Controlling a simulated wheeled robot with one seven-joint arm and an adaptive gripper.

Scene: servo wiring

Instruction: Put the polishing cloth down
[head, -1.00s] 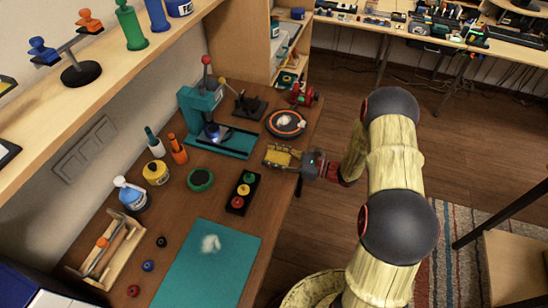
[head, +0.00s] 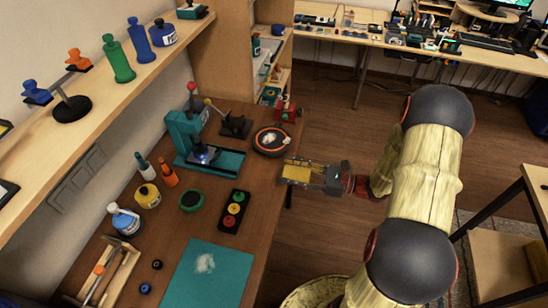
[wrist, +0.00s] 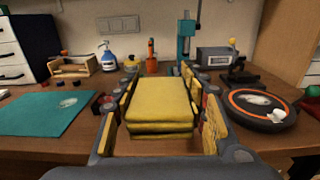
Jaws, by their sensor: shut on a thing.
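My gripper (head: 287,172) is shut on the polishing cloth (wrist: 160,103), a yellow folded stack of layers. The cloth lies flat between the two jaws in the wrist view, and yellow also shows between them in the head view (head: 298,172). In the head view the gripper is at the right edge of the wooden workbench (head: 237,178), partly beyond it, and points left. The cloth appears held clear of the bench.
A teal mat (head: 213,285) with a white smudge lies on the near bench. A black tray (head: 233,223) with coloured knobs, an orange-rimmed round dish (head: 271,151) and a teal press (head: 187,130) stand farther back. Brown bench top is bare between the mat and the tray.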

